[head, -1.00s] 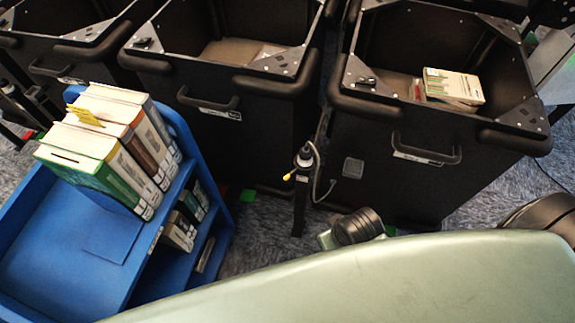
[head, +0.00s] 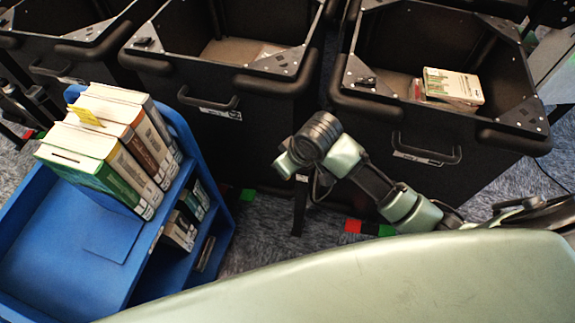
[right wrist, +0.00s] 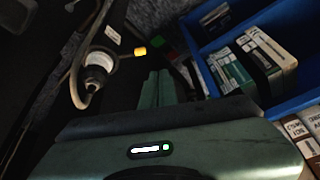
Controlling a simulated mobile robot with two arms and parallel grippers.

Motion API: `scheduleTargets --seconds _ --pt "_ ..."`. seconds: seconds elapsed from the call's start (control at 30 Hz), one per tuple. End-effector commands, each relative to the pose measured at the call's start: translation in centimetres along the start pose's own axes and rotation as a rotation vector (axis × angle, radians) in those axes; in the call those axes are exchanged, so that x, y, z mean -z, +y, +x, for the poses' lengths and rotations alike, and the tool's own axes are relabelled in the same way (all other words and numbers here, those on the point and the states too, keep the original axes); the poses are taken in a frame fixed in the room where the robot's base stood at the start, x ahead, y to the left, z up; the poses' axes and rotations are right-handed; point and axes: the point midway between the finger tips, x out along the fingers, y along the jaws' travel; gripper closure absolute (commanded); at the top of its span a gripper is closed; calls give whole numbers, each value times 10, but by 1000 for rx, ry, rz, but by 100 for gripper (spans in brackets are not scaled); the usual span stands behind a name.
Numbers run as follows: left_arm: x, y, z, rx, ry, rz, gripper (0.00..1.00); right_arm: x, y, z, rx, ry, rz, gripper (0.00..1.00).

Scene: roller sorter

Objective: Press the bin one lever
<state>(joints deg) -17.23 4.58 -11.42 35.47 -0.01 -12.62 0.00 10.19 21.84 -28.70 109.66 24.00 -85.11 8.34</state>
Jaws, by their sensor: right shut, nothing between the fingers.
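A lever with a yellow tip (right wrist: 139,51) sticks out from a dark post fitting with a pale collar (right wrist: 99,62) in the right wrist view. My right gripper (right wrist: 157,76) is shut and empty, its green fingertips close below the yellow tip in that picture. I cannot tell whether they touch. In the head view my right arm reaches in from the right, and its wrist (head: 316,137) covers the lever between two black bins. The right bin (head: 420,185) holds books, and the middle bin (head: 215,150) is beside it. I cannot read which is bin one. My left gripper is not in view.
A blue cart (head: 50,250) with a row of books (head: 105,150) on top stands at the left, with more books on its lower shelves. A cable (right wrist: 77,75) hangs by the lever fitting.

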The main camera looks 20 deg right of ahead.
Motion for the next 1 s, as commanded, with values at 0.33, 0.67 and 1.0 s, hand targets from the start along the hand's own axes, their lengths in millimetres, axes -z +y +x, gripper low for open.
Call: scheduleTargets --seconds 0.33,0.67,1.0 --pt "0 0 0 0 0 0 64 43 44 3 -38 -24 -2 100" --pt "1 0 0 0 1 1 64 42 44 4 -37 -24 -2 100" --pt "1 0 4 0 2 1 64 40 46 55 -37 -27 0 100"
